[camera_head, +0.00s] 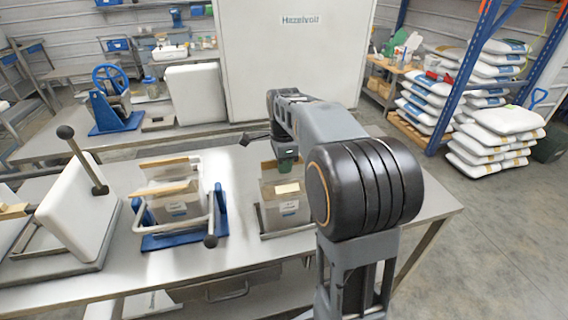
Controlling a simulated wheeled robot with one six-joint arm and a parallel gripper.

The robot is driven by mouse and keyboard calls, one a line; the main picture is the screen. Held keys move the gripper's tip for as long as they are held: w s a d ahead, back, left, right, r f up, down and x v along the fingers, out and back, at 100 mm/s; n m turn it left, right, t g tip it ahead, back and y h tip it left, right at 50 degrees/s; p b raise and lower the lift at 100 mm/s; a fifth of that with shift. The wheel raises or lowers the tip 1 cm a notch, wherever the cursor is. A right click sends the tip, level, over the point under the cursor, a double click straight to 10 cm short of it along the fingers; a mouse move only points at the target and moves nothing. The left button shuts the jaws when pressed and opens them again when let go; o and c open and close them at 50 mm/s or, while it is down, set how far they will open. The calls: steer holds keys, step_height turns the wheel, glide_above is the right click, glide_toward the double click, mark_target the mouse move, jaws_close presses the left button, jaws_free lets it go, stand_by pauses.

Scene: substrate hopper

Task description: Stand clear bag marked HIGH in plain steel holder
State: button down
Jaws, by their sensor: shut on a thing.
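A clear bag (287,212) with a brownish fill and a small pale label stands upright on the bench, right of centre. Its label is too small to read. A plain steel holder (262,222) shows as a thin grey frame at the bag's left and base. The bag appears to be within it, but my arm hides the right side, so I cannot tell whether it is fully seated. My gripper (287,167) points down at the bag's top edge and is shut on it. The fingertips are small and partly hidden.
Left of it, a blue-based holder (178,238) with a lever holds similar clear bags (176,203). A white slab-like device (80,212) with a black-knobbed lever stands further left. The steel bench (240,170) is bare between them. Stacked white sacks (497,130) stand on the floor at right.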

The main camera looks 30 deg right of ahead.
steer(key=shift+r, duration=0.1)
steer(key=c, duration=1.1)
jaws_free()
steer(key=shift+s, duration=0.1)
step_height(320, 180, up, 14)
steer(key=p, duration=0.1)
steer(key=s+a+f+n+t, duration=0.2)
steer(key=s+a+f+n, duration=0.2)
steer(key=s+f+n, duration=0.4)
steer(key=s+a+f+n+t, duration=0.2)
steer(key=s+a+f+n, duration=0.3)
steer(key=s+f+n, duration=0.3)
steer(key=n, duration=0.4)
